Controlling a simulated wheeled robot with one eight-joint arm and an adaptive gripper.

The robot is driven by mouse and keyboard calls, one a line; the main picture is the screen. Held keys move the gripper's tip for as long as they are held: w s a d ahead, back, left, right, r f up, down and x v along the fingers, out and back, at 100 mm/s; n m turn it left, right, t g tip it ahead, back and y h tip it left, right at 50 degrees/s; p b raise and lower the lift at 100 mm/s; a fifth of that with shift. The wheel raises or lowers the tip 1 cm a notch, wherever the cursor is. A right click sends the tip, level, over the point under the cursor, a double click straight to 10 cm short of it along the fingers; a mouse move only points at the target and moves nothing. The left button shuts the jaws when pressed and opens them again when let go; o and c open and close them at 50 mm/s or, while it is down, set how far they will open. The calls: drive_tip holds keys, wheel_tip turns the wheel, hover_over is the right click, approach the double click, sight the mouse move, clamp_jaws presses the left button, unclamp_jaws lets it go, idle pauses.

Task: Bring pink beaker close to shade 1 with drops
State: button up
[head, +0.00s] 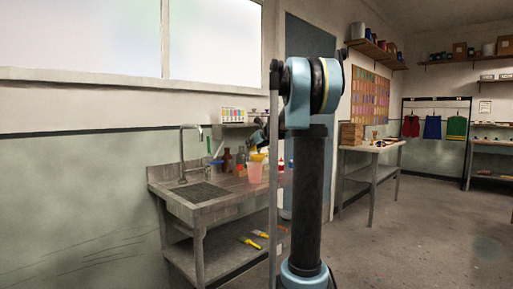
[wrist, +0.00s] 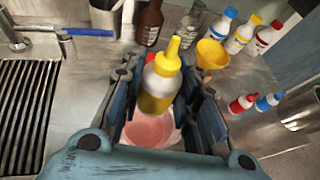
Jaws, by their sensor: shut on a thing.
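My gripper (wrist: 165,80) is shut on a squeeze bottle (wrist: 157,92) with a yellow cap and yellow liquid. The bottle is between the fingers, nozzle pointing away from the wrist camera's lower edge. The pink beaker (wrist: 150,130) is below the bottle in the wrist view, partly hidden by bottle and fingers; its liquid looks pale pink. In the head view the pink beaker (head: 255,173) stands on the sink bench near its right part. A card with coloured patches (head: 233,115) is on the wall above the bench; I cannot tell which patch is shade 1.
The bench (head: 225,195) has a sink drain (wrist: 25,105) at left. Behind the beaker are a brown bottle (wrist: 149,22), a yellow funnel (wrist: 212,53) and several capped bottles (wrist: 243,35). A metal cylinder (wrist: 300,110) is at far right.

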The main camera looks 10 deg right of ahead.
drive_tip(key=shift+d+f+n+h, duration=0.2)
drive_tip(key=shift+d+h, duration=0.05)
drive_tip(key=shift+d, duration=0.15)
drive_tip(key=shift+d+f+n+h, duration=0.15)
drive_tip(key=shift+d+n+h, duration=0.1)
drive_tip(key=shift+d, duration=0.1)
drive_tip(key=d+n+h, duration=0.1)
drive_tip(key=n+h, duration=0.3)
drive_tip(key=h, duration=0.1)
drive_tip(key=d+f+n+g+h, duration=0.1)
drive_tip(key=n+h, duration=0.3)
drive_tip(key=h, duration=0.2)
drive_tip(key=d+f+n+g+h, duration=0.1)
drive_tip(key=n+h, duration=0.3)
drive_tip(key=h, duration=0.1)
drive_tip(key=shift+s+d+f, duration=0.1)
drive_tip(key=shift+s+d, duration=0.05)
drive_tip(key=shift+s, duration=0.1)
idle(0.6)
